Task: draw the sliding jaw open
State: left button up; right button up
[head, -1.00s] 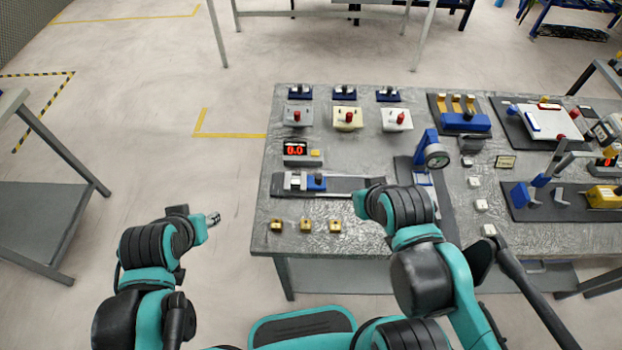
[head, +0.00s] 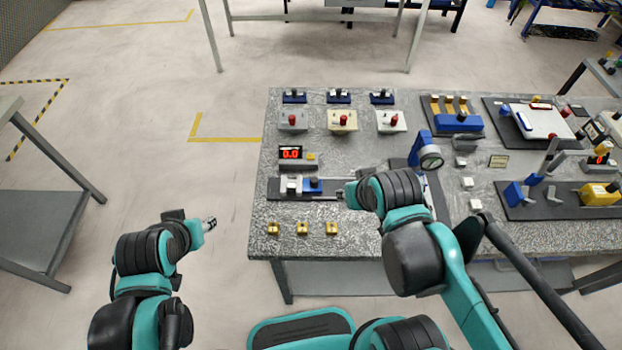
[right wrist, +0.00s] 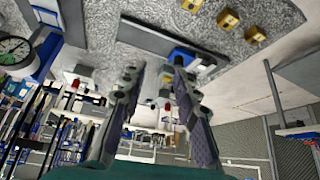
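The sliding jaw is a blue block (head: 312,186) with a dark knob, on a dark rail plate (head: 273,190) near the left of the table. It sits close against a grey-white block (head: 291,186). My right gripper (head: 343,194) is at the right end of the rail, to the right of the blue jaw and apart from it. In the right wrist view its two fingers (right wrist: 155,75) are spread with nothing between them, and the blue jaw (right wrist: 182,56) shows just past the fingertips. My left gripper (head: 210,223) is off the table's left edge; its fingers are too small to read.
A red display (head: 290,153) reading 0.0 stands behind the rail. Several brass blocks (head: 302,229) lie in front of it. A blue press with a round gauge (head: 430,157) stands right of the rail, near my right arm. Switch boxes (head: 342,120) line the back.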

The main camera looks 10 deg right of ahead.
jog(key=w+a+r+g+p, duration=0.1)
jog(key=w+a+g+p, duration=0.2)
jog(key=w, duration=0.5)
jog(key=g+p, duration=0.3)
send_over(315, 179)
jog(key=shift+n, duration=0.3)
notch_tip(315, 179, down, 5)
jog(key=shift+f, duration=0.2)
jog(key=shift+w+a+f, duration=0.1)
jog(key=shift+w+f, duration=0.05)
jog(key=shift+f, duration=0.45)
notch_tip(315, 179, down, 7)
jog(key=shift+f+b, duration=0.2)
jog(key=shift+b, duration=1)
grip_shut()
